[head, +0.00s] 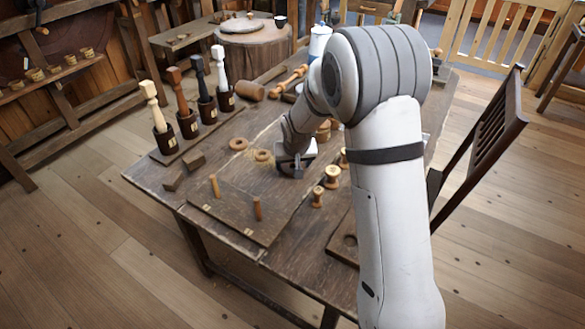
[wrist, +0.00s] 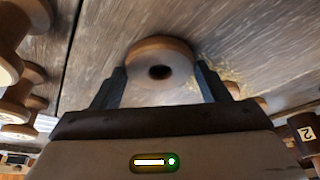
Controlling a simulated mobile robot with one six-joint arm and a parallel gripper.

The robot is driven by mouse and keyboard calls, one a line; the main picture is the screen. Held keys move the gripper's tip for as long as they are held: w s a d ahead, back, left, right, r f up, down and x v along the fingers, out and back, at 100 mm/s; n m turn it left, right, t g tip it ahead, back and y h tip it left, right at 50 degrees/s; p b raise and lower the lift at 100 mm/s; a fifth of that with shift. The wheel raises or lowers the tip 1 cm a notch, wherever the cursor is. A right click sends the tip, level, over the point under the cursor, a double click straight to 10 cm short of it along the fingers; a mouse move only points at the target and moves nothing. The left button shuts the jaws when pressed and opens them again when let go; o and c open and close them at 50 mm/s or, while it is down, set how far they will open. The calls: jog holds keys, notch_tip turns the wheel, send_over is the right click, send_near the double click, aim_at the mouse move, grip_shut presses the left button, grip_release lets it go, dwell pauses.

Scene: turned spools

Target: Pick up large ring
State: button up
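My gripper (head: 293,168) is low over the middle of the table in the head view. In the wrist view, my gripper (wrist: 161,80) has its two dark fingers spread apart. A thick round wooden ring (wrist: 160,51) with a dark centre hole shows between and beyond the fingertips. Its sides come close to both fingers; I cannot tell whether they touch. The gripper hides this spot in the head view. Two wooden rings, one (head: 238,143) farther left and one (head: 263,155) nearer the gripper, lie flat on the table in the head view.
A board with two upright pegs (head: 257,208) lies at the near left. Spools (head: 332,176) stand right of the gripper. Several tools stand in dark cups (head: 187,124) along the left. Small dark blocks (head: 173,181) lie near the left edge. A chair (head: 490,135) stands at the right.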

jog(key=c, duration=0.6)
notch_tip(320, 180, up, 10)
jog(key=shift+p, duration=0.35)
jog(key=shift+s, duration=0.1)
